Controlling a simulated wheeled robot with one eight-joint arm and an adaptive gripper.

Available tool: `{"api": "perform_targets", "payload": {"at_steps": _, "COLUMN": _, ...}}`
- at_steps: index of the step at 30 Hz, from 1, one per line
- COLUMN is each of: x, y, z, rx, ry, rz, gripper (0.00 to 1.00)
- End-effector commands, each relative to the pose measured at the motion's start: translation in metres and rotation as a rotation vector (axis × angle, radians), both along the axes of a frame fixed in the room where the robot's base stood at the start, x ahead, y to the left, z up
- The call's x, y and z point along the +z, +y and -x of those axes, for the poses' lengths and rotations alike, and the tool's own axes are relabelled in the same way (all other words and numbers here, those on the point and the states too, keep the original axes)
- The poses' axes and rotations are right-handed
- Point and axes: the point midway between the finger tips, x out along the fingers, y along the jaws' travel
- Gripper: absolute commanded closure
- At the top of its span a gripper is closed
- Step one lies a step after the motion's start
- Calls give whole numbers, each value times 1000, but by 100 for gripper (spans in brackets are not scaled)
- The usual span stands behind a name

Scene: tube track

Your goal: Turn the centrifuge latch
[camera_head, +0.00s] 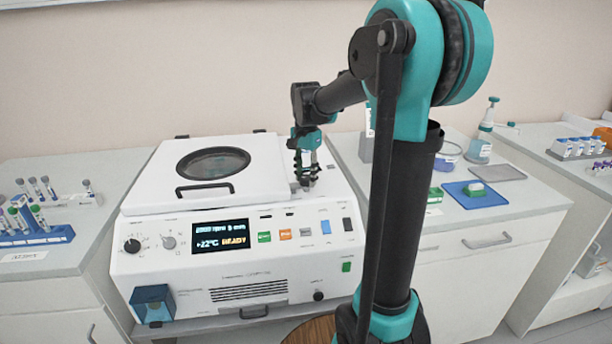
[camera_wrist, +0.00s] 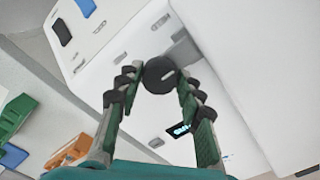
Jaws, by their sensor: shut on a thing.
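The white centrifuge (camera_head: 235,285) stands on the bench with its lid (camera_head: 262,165) down. The lid has a round dark window and a black front handle. My gripper (camera_head: 306,182) reaches down to the centrifuge's top, just right of the lid. One finger lies on each side of the knob. In the head view the fingers hide the latch.
A tube rack (camera_head: 38,232) stands on the left bench. A vial rack (camera_head: 577,148) stands farther right. My arm blocks part of the right bench.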

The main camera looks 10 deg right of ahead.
Motion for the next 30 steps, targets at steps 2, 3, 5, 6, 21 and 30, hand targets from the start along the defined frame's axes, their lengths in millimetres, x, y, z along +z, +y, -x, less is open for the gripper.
{"api": "perform_targets", "payload": {"at_steps": 2, "x": 0, "y": 0, "z": 0, "rx": 4, "ry": 0, "rz": 0, "gripper": 92}}
{"api": "perform_targets", "payload": {"at_steps": 3, "x": 0, "y": 0, "z": 0, "rx": 10, "ry": 0, "rz": 0, "gripper": 92}}
{"api": "perform_targets", "payload": {"at_steps": 5, "x": 0, "y": 0, "z": 0, "rx": 21, "ry": 0, "rz": 0, "gripper": 92}}
{"api": "perform_targets", "payload": {"at_steps": 6, "x": 0, "y": 0, "z": 0, "rx": 31, "ry": 0, "rz": 0, "gripper": 92}}
{"api": "perform_targets", "payload": {"at_steps": 21, "x": 0, "y": 0, "z": 0, "rx": 392, "ry": 0, "rz": 0, "gripper": 92}}
{"api": "perform_targets", "payload": {"at_steps": 30, "x": 0, "y": 0, "z": 0, "rx": 678, "ry": 0, "rz": 0, "gripper": 92}}
